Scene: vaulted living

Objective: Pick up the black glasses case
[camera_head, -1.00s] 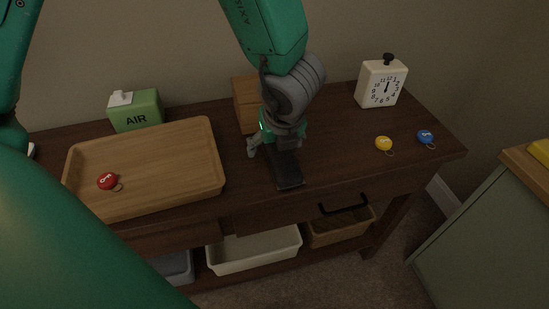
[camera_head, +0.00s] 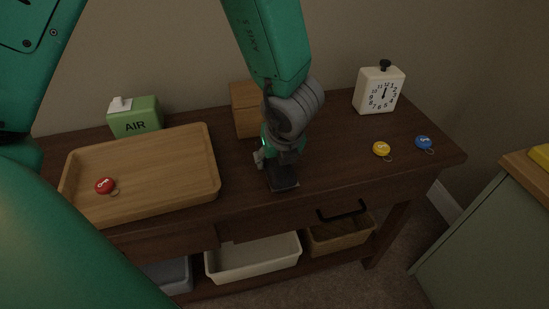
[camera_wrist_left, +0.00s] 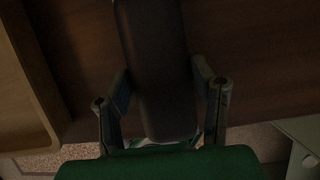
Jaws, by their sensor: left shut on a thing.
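The black glasses case (camera_head: 284,184) is a dark, oblong case on the dark wooden table, near its front edge. My left gripper (camera_head: 277,160) comes down over it from above and hides much of it in the head view. In the left wrist view the case (camera_wrist_left: 158,70) lies lengthwise between the two fingers of my left gripper (camera_wrist_left: 165,100), one finger on each side. The fingers are shut on it. I cannot tell whether the case is clear of the tabletop. My right gripper is not in view.
A wooden tray (camera_head: 207,140) with a red key tag (camera_head: 105,186) stands left. Behind are a green AIR box (camera_head: 136,118) and a wooden box (camera_head: 243,108). A white clock (camera_head: 379,90), yellow tag (camera_head: 381,149) and blue tag (camera_head: 424,142) are right. Bins (camera_head: 253,258) sit below.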

